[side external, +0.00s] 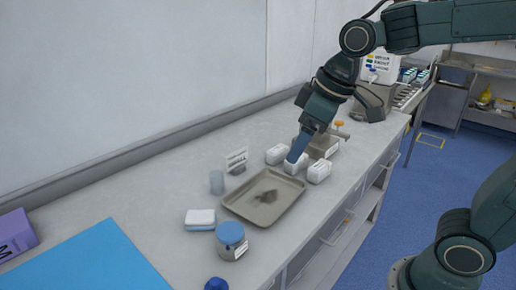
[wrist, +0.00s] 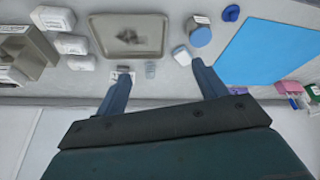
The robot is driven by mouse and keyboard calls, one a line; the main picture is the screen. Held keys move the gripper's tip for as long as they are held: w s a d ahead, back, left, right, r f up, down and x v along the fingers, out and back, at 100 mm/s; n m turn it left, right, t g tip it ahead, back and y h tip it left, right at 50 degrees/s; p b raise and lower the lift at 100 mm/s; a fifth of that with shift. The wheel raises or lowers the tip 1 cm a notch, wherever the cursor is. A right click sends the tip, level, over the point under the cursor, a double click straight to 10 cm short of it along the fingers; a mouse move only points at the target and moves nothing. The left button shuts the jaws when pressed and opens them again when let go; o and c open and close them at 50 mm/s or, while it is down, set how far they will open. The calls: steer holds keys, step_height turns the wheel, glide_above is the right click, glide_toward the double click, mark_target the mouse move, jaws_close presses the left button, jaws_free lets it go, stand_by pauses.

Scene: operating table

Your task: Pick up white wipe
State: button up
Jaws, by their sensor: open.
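The white wipe (side external: 200,217) looks like a small folded white stack with a blue underside, lying flat on the counter left of the metal tray (side external: 286,198). In the wrist view the wipe (wrist: 182,55) shows just beyond the tip of the right finger, clear of it. My gripper (side external: 293,157) is in the air in the side view, with its fingers pointing down in front of the white boxes. In the wrist view my gripper (wrist: 161,76) has its two blue fingers wide apart with nothing between them held.
A blue-lidded jar (side external: 232,241) stands close to the wipe. A clear cup (side external: 217,182) and a small white rack (side external: 236,160) stand behind the tray. White boxes (side external: 319,171) stand to the right. A blue sheet (side external: 92,262) covers the left counter. The wall runs behind.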

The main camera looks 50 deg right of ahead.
steer(key=w+a+f+n+g, duration=0.1)
steer(key=w+a+f, duration=0.3)
steer(key=w, duration=0.4)
steer(key=w+a+f+n+g+y, duration=0.1)
steer(key=w+a+f+n, duration=0.3)
steer(key=w, duration=0.4)
steer(key=shift+w+a+f, duration=0.25)
steer(key=shift+a+f, duration=0.35)
steer(key=shift+f, duration=0.05)
glide_above(201, 215)
steer(key=s+d, duration=0.1)
steer(key=shift+s+d+f, duration=0.1)
steer(key=shift+s+f, duration=0.05)
steer(key=shift+f, duration=3.95)
steer(key=shift+x, duration=2.6)
steer(key=shift+c, duration=0.4)
steer(key=c, duration=1.1)
